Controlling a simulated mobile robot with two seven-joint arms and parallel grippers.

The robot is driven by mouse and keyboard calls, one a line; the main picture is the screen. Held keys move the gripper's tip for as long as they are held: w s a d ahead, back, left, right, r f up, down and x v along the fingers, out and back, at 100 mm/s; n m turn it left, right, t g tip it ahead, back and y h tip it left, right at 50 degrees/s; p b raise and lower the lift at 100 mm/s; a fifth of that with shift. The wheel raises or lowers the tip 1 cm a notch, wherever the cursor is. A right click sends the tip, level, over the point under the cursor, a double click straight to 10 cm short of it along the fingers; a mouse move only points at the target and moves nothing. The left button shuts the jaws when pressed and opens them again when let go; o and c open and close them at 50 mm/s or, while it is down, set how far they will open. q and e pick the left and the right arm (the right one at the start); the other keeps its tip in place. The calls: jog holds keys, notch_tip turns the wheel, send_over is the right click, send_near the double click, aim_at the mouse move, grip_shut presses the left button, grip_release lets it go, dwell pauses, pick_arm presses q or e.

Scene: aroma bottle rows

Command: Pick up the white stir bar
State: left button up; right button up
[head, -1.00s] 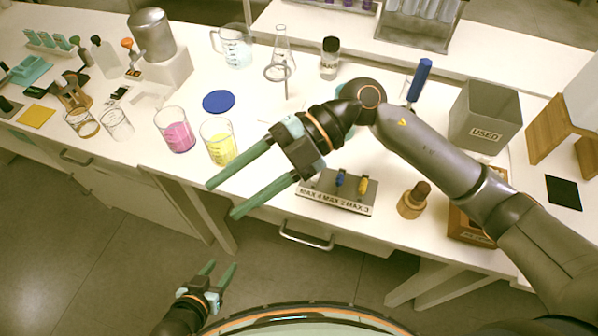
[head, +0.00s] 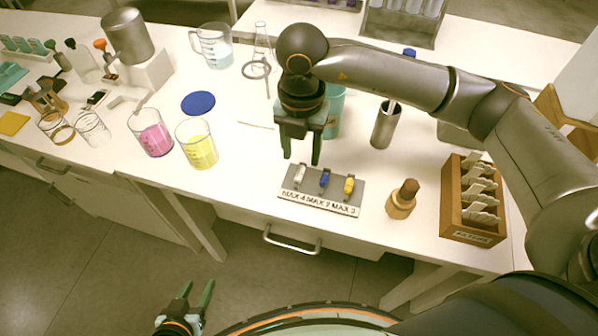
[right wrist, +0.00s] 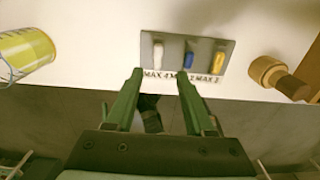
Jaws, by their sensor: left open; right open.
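The white stir bar (head: 300,174) stands in the left slot of a grey rack (head: 322,203) labelled with MAX numbers, on the bench near its front edge. A blue bar (head: 324,179) and a yellow bar (head: 349,185) stand to its right in the same rack. In the right wrist view, the white bar (right wrist: 158,54) shows ahead of the fingertips. My right gripper (head: 301,161) is open and empty, pointing down above and just behind the rack, apart from the white bar. My left gripper (head: 196,290) is open and empty, low in front of the bench.
A beaker of yellow liquid (head: 197,146) and one of pink liquid (head: 151,134) stand left of the rack. A metal cup (head: 385,126) and a teal container (head: 335,112) stand behind.

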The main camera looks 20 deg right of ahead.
aim_at(300, 173)
jog(key=shift+w+f, duration=0.15)
jog(key=shift+f, duration=1.35)
jog(key=shift+w+f, duration=0.1)
jog(key=shift+f, duration=1.4)
grip_shut()
